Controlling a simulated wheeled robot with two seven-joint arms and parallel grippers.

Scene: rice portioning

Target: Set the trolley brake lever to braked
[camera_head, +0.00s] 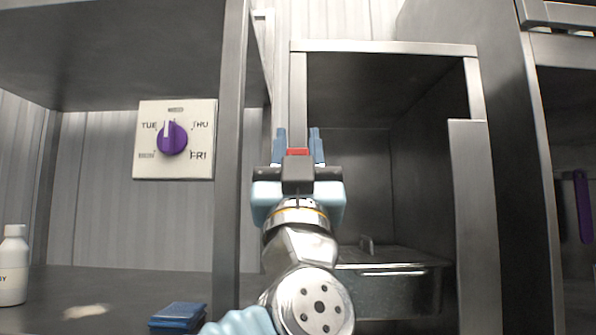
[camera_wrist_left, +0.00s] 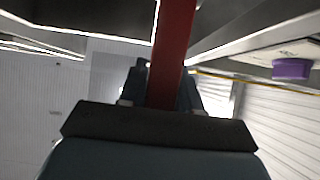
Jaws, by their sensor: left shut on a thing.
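My left gripper (camera_head: 298,145) is raised in the middle of the head view, in front of a metal frame. Its two blue-grey fingers point up, with a red bar (camera_head: 298,152) between them. In the left wrist view the gripper (camera_wrist_left: 163,88) is shut on the red bar (camera_wrist_left: 175,45), which runs up out of the picture. I cannot tell whether this bar is the trolley brake lever or what it is fixed to. No other lever or brake marking can be made out. My right gripper is not in view.
A dial panel (camera_head: 205,140) with a purple knob (camera_head: 172,138) is on the left. A lidded metal container (camera_head: 400,290) sits inside the frame (camera_head: 385,47). A white bottle (camera_head: 13,268) and a blue item (camera_head: 178,316) are at lower left. Metal posts (camera_head: 232,170) stand close beside my arm.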

